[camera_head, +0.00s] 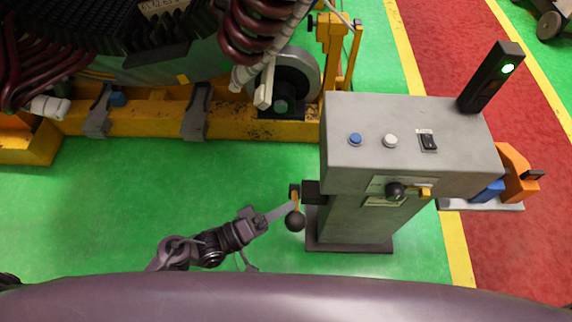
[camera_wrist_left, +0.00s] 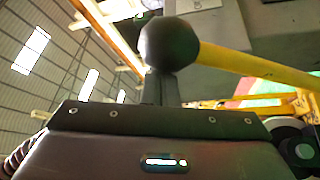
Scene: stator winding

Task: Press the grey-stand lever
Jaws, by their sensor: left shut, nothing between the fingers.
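The grey stand (camera_head: 345,222) stands right of centre in the head view. A lever with a yellow rod and black ball knob (camera_head: 295,221) sticks out from a black block on its left side. The knob shows large in the left wrist view (camera_wrist_left: 168,43), with the yellow rod running right. My left gripper (camera_head: 287,208) reaches in from the left, fingers shut and empty, at the knob. In the wrist view its fingers (camera_wrist_left: 160,88) point at the knob and overlap its lower edge; I cannot tell whether they touch. My right gripper is not in view.
The stand's top has a blue button (camera_head: 355,139), a white button (camera_head: 390,141) and a black switch (camera_head: 428,141). A black-knobbed control (camera_head: 395,191) sits on its front. A yellow frame (camera_head: 150,118) with machinery lies behind. The green floor at left is clear.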

